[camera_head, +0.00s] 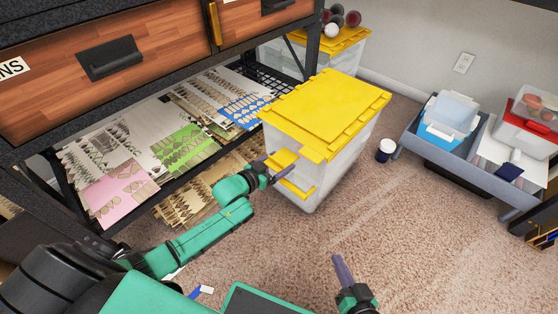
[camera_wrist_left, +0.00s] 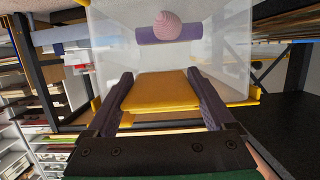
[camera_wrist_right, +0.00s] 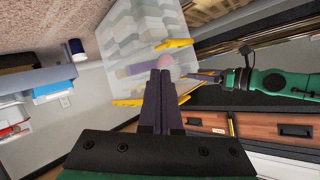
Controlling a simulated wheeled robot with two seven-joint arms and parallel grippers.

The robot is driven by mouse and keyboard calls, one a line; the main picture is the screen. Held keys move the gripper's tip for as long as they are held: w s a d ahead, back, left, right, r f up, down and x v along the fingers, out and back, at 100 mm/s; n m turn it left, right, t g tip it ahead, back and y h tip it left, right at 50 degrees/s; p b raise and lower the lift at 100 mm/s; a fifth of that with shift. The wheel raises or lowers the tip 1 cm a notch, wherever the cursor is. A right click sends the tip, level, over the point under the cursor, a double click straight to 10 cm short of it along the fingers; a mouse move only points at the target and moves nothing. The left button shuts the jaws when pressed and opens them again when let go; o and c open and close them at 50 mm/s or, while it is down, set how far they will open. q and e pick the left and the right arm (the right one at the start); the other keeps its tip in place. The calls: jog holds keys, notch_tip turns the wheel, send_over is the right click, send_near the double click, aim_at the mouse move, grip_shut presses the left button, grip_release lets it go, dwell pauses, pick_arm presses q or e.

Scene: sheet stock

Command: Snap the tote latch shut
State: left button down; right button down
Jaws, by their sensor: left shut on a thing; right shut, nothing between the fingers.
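The tote (camera_head: 340,165) is a clear bin with a yellow lid (camera_head: 335,105), standing on the carpet beside the shelf. My left gripper (camera_head: 272,168) is at its near side, shut on the yellow latch flap (camera_head: 284,158). In the left wrist view the latch (camera_wrist_left: 157,92) lies between both fingers. A second yellow piece (camera_head: 297,190) shows lower on the tote's near wall. Whether the latch is fastened I cannot tell. My right gripper (camera_head: 341,270) is shut and empty, held above the carpet apart from the tote. Its closed fingers (camera_wrist_right: 160,75) point toward the tote in the right wrist view.
A shelf (camera_head: 165,145) with colourful card sheets is left of the tote. A second yellow-lidded bin (camera_head: 345,40) stands behind. A small dark jar with a white lid (camera_head: 386,150) and a grey cart (camera_head: 455,145) are at right. Carpet (camera_head: 420,240) in front is clear.

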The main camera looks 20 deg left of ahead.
pick_arm(q)
jog(key=shift+r+g+p, duration=0.4)
jog(key=shift+p, duration=0.8)
jog(key=g+p, duration=0.1)
jog(key=p, duration=0.1)
jog(key=shift+r+y+p, duration=0.3)
jog(key=shift+r, duration=0.1)
jog(key=shift+w+r+p, duration=0.1)
jog(key=shift+p, duration=0.45)
jog(key=g+p, duration=0.1)
jog(key=p, duration=0.2)
jog(key=shift+w+r+g+y, duration=0.1)
jog(key=shift+r+g+y, duration=0.1)
jog(key=shift+g+y, duration=0.2)
jog(key=shift+f+p, duration=0.1)
jog(key=shift+p, duration=0.2)
pick_arm(e)
jog(key=s+d+r+n+g+h, duration=0.1)
jog(key=s+d+r+g+h, duration=0.2)
jog(key=d+r+g+h, duration=0.2)
jog(key=d+r+g, duration=0.3)
jog(key=d+r, duration=0.3)
jog(key=shift+s+d, duration=0.3)
jog(key=shift+s, duration=0.1)
